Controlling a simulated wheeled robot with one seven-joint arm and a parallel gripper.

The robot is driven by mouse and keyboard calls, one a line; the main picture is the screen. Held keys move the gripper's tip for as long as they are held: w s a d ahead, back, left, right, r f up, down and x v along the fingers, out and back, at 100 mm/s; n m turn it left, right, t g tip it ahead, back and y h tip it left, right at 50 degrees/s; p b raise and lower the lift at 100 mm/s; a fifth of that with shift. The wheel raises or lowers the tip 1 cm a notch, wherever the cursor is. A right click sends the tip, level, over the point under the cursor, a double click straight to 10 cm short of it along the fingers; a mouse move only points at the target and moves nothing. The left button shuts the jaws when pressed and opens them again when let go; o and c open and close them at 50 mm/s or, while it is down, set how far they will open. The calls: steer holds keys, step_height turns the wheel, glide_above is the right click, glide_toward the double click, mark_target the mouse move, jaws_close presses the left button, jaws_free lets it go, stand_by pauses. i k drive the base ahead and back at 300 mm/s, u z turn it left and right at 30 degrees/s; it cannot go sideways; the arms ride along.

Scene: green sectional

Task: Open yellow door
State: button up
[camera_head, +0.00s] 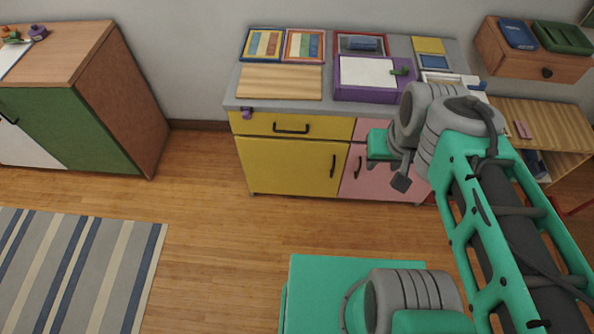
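The yellow door (285,168) is the lower left front of the grey-topped cabinet and looks shut. Its dark vertical handle (333,166) is near its right edge. A yellow drawer (262,124) with a dark horizontal handle sits above it and looks shut. My gripper (383,147) is to the right of the yellow door, in front of the pink part of the cabinet in the picture. It appears apart from the handle. Its fingers are small and partly hidden by the wrist, so I cannot tell whether they are open.
A pink door (367,178) with its own handle adjoins the yellow door. A wooden board (280,82) and a purple box (365,92) sit on the counter. The wooden floor (215,215) before the yellow door is clear. A striped rug (75,270) lies at left.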

mark_target(272, 165)
steer(key=z, duration=0.05)
steer(key=k, duration=1.05)
steer(key=u, duration=1.15)
steer(key=i, duration=1.45)
steer(key=z, duration=0.55)
